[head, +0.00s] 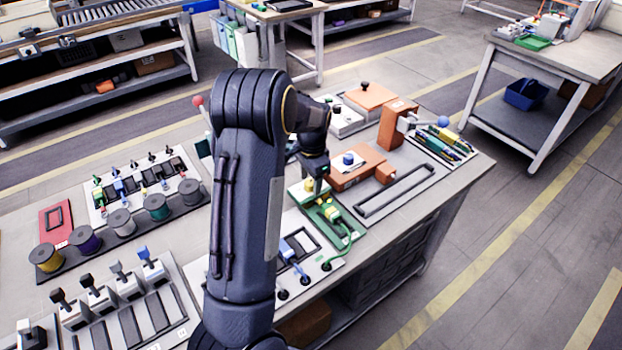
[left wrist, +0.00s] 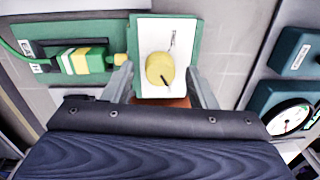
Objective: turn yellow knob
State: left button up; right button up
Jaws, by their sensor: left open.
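The yellow knob (left wrist: 160,70) sits on a white plate (left wrist: 150,33) with a green border. A dark pointer mark shows on the knob. In the head view the knob (head: 309,185) is small, just below my left gripper (head: 316,178). In the left wrist view my left gripper (left wrist: 162,82) is open, with one finger on each side of the knob. A gap shows between each finger and the knob, and the jaws hold nothing. My right gripper is not in view.
A green connector with yellow bands (left wrist: 84,62) and a green cable lie left of the plate. A round gauge (left wrist: 290,120) and dark teal boxes (left wrist: 300,55) are at the right. In the head view, an orange block with a blue knob (head: 348,160) stands close by.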

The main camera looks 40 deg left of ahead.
pick_arm(q)
jog(key=shift+f, duration=0.2)
jog(key=shift+c, duration=0.4)
jog(key=c, duration=0.9)
